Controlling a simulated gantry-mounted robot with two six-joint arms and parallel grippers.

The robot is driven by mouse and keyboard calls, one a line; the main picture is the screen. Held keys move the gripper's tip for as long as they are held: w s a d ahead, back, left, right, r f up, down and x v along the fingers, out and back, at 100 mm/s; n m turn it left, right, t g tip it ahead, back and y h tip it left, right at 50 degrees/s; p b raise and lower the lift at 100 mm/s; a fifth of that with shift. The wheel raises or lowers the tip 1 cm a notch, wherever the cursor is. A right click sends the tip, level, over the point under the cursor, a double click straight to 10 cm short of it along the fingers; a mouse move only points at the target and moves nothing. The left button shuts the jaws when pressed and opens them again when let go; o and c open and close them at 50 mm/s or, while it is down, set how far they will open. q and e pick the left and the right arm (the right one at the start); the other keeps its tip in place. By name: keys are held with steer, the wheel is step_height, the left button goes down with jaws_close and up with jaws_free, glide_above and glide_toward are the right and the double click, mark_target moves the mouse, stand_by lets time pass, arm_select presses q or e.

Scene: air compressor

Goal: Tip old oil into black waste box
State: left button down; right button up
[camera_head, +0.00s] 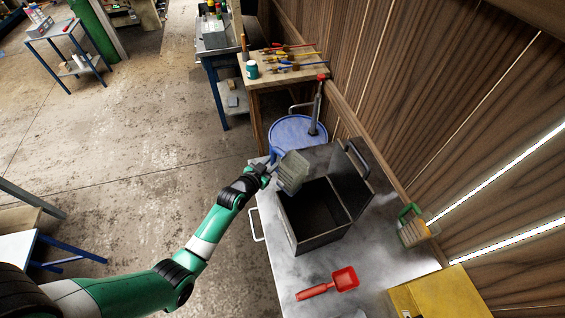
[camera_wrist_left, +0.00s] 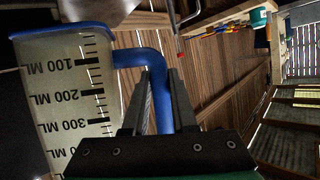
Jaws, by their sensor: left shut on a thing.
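My left gripper (camera_head: 268,169) is shut on the blue handle (camera_wrist_left: 157,80) of a measuring cup (camera_head: 291,173). The cup is cloudy and translucent, with black ML marks on its wall, and fills the left of the left wrist view (camera_wrist_left: 72,95). It appears tilted, above the far left edge of the black waste box (camera_head: 320,241). The box stands on the metal-topped table with its lid (camera_head: 353,164) open toward the wall. Its inside is dark, and I cannot see oil in it or in the cup. My right gripper is not in view.
A red scoop (camera_head: 343,280) lies in front of the box. A green-handled container (camera_head: 413,228) stands to the right, by the wall. A yellow box (camera_head: 440,294) is at the near right corner. A blue drum (camera_head: 297,130) stands behind the table.

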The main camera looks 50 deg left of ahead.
arm_select(q)
steer(key=shift+d+f+n+h, duration=0.3)
steer(key=shift+d+n, duration=0.2)
steer(key=shift+d, duration=0.1)
steer(key=shift+a+r, duration=0.1)
steer(key=a+r, duration=0.4)
steer(key=shift+s+a, duration=0.4)
